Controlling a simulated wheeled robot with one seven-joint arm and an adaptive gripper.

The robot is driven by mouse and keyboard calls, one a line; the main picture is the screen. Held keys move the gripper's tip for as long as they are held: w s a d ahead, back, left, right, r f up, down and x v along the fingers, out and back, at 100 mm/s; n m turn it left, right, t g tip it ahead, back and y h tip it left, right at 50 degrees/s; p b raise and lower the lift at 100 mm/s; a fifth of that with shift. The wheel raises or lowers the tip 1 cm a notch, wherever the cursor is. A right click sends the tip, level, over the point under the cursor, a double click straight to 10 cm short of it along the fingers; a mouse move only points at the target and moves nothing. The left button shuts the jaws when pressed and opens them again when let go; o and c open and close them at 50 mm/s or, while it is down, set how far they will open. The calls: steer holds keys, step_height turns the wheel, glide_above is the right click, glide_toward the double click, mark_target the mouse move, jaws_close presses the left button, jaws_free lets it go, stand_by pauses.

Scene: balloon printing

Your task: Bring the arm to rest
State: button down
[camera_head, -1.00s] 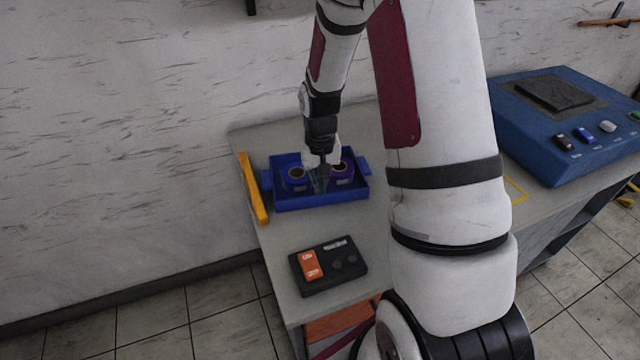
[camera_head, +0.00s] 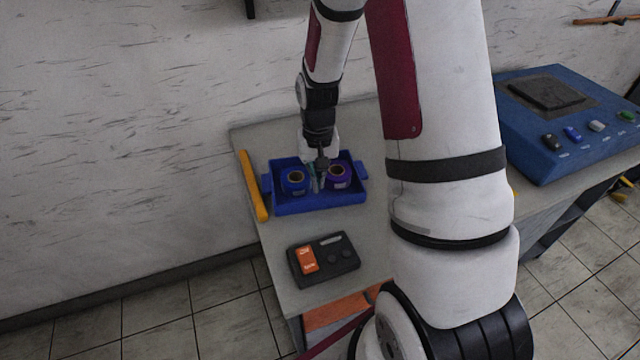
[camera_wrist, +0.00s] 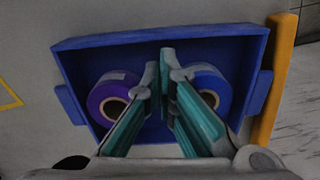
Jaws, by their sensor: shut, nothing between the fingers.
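My gripper (camera_head: 318,180) is at the blue tray (camera_head: 320,208), between two rolls, and it is shut and empty. In the wrist view, the teal-sided fingers of my gripper (camera_wrist: 165,65) come together over the middle of the tray (camera_wrist: 160,40). My arm (camera_head: 318,115) reaches down to it from above. A blue roll (camera_head: 296,182) sits left of my gripper in the head view, and a purple roll (camera_head: 339,177) sits right of it. In the wrist view the purple roll (camera_wrist: 112,98) is at left and the blue roll (camera_wrist: 208,90) at right, partly hidden by the fingers.
A yellow bar (camera_head: 254,185) lies along the left table edge. A black box with an orange panel (camera_head: 323,258) lies in front of the tray. A large blue machine with buttons (camera_head: 565,120) stands at right. A wall (camera_head: 130,130) rises behind the table.

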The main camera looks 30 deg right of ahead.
step_height(320, 180, up, 6)
steer(key=p, duration=0.3)
steer(key=shift+f, duration=0.15)
